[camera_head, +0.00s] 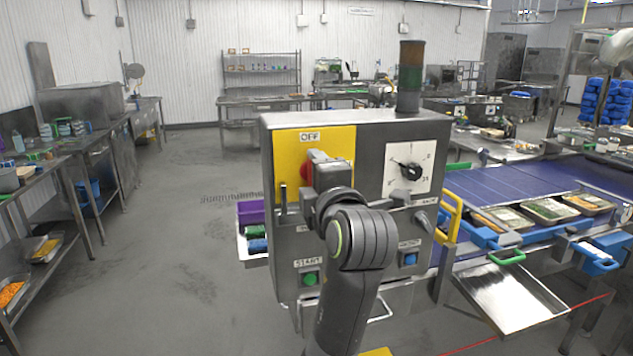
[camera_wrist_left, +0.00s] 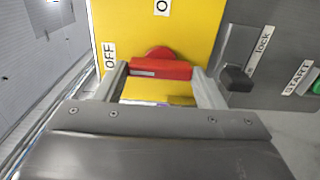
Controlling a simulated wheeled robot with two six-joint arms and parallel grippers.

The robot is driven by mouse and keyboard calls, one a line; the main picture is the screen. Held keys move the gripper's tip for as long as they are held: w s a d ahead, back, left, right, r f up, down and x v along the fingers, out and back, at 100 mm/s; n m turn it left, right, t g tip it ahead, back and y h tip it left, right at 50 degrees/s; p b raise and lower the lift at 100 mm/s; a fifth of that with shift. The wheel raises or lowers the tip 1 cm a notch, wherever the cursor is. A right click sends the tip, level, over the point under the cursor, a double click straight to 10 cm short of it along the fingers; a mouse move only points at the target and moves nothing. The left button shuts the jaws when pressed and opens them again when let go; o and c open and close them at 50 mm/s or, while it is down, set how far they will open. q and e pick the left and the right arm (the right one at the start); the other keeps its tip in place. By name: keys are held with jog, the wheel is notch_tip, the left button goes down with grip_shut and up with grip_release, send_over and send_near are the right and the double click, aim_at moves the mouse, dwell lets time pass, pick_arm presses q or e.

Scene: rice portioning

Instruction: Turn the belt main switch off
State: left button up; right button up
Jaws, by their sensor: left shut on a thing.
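The belt main switch is a red handle (camera_wrist_left: 160,69) on a yellow plate (camera_wrist_left: 150,25) of the grey control box (camera_head: 350,255). In the left wrist view the handle lies level, its white-marked end toward the OFF label (camera_wrist_left: 109,56). A second label, partly cut off, is at the top edge. My left gripper (camera_wrist_left: 160,83) is shut on the handle, one finger at each end. In the head view my left arm hides most of the switch; a bit of red (camera_head: 306,168) shows below the OFF sign (camera_head: 310,137). My right gripper is not in view.
The box also carries a dial (camera_head: 410,171), a green START button (camera_head: 310,278), a blue button (camera_head: 410,258) and a lock knob (camera_wrist_left: 236,78). A dark signal tower (camera_head: 410,75) stands on top. The blue belt (camera_head: 500,187) with filled trays runs right. Open floor lies left.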

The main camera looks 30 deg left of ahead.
pick_arm(q)
jog(key=shift+r, duration=0.2)
jog(key=o, duration=0.7)
jog(key=shift+o, duration=1.4)
jog(key=shift+w+f, duration=0.2)
jog(key=shift+s, duration=0.15)
jog(key=b+v, duration=1.7)
